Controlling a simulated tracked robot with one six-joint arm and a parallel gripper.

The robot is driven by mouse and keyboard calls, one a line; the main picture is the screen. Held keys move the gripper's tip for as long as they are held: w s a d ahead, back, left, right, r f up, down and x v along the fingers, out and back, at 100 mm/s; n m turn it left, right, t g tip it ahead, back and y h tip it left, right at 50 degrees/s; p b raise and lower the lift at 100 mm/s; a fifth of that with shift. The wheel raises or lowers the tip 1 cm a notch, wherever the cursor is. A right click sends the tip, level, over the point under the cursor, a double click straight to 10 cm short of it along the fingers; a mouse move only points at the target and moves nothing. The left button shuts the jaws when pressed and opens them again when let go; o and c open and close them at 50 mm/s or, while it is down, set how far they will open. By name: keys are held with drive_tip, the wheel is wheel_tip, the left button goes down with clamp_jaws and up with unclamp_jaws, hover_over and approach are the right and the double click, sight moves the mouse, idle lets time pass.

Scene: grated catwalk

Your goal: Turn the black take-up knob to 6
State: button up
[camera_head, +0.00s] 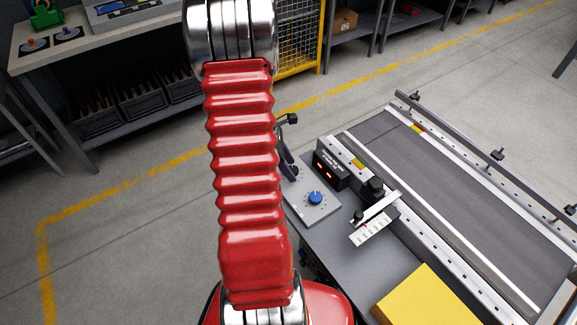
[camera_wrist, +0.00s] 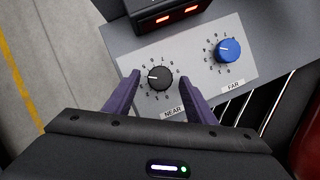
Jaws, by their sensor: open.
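The black knob (camera_wrist: 160,78) sits on a light grey panel (camera_wrist: 196,68) above the label NEAR, inside a ring of printed marks. Its white pointer line points left in the wrist view; the numbers are too small to read surely. My gripper (camera_wrist: 160,80) is open, with one purple finger on each side of the black knob. I cannot tell whether either finger touches it. In the head view, my gripper (camera_head: 287,160) is partly hidden by my red arm. The panel (camera_head: 320,211) shows there too, but its black knob is not clear.
A blue knob (camera_wrist: 229,50), labelled FAR, is beside the black one. A black box with red displays (camera_head: 329,172) stands at the panel's edge. The conveyor belt (camera_head: 435,190) lies to the right, and a yellow box (camera_head: 425,298) is in front.

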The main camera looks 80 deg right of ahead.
drive_tip(key=shift+c, duration=0.6)
drive_tip(key=shift+a, duration=0.1)
drive_tip(key=c, duration=0.9)
drive_tip(key=shift+d+m, duration=0.2)
drive_tip(key=shift+m, duration=0.5)
drive_tip(key=shift+y, duration=0.3)
drive_tip(key=m, duration=0.1)
drive_tip(key=m+y, duration=0.1)
drive_tip(key=m, duration=0.2)
drive_tip(key=shift+d+y, duration=0.25)
drive_tip(key=shift+y, duration=0.05)
drive_tip(key=m+y, duration=0.1)
drive_tip(key=m, duration=0.2)
drive_tip(key=m+y, duration=0.1)
drive_tip(key=m, duration=0.2)
drive_tip(key=shift+s+d+t, duration=0.15)
drive_tip(key=shift+d+t, duration=0.05)
drive_tip(key=shift+t, duration=0.2)
drive_tip(key=shift+m, duration=0.3)
